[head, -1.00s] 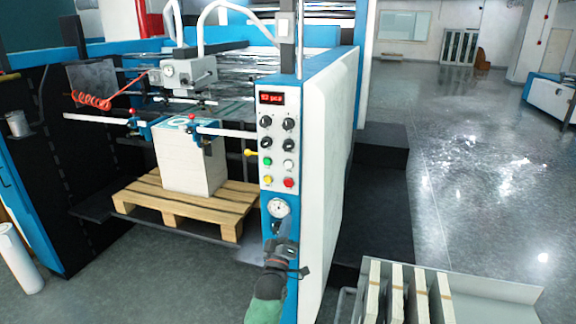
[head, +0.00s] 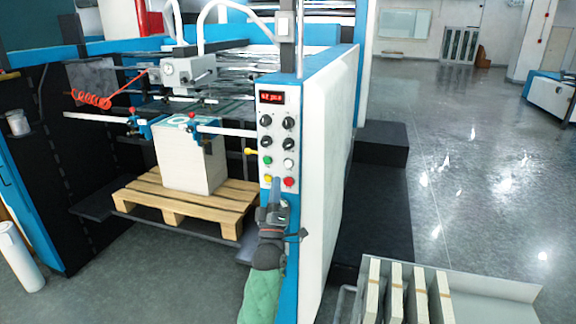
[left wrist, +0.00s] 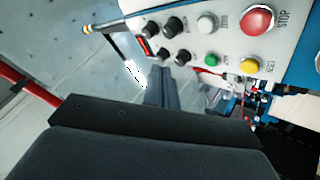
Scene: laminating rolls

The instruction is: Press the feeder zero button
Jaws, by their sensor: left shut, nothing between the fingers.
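The feeder's control panel (head: 279,140) faces me on the end of the white and blue machine. It bears black knobs, a green button (head: 267,160), a white button (head: 289,163), a yellow button (head: 268,179) and a red button (head: 289,182). In the left wrist view the red button (left wrist: 257,20) reads STOP; white (left wrist: 207,23), green (left wrist: 212,59) and yellow (left wrist: 248,65) buttons show, their labels too small to read. I cannot tell which is feeder zero. My left gripper (head: 275,187) is shut and empty, fingertips just below the lower button row. Contact is unclear. My right gripper is out of view.
A red-lit display (head: 271,98) tops the panel. A paper stack (head: 190,165) stands on a wooden pallet (head: 185,200) left of the panel. A grey tray (head: 490,288) with several upright stacks stands at lower right. Open floor lies at right.

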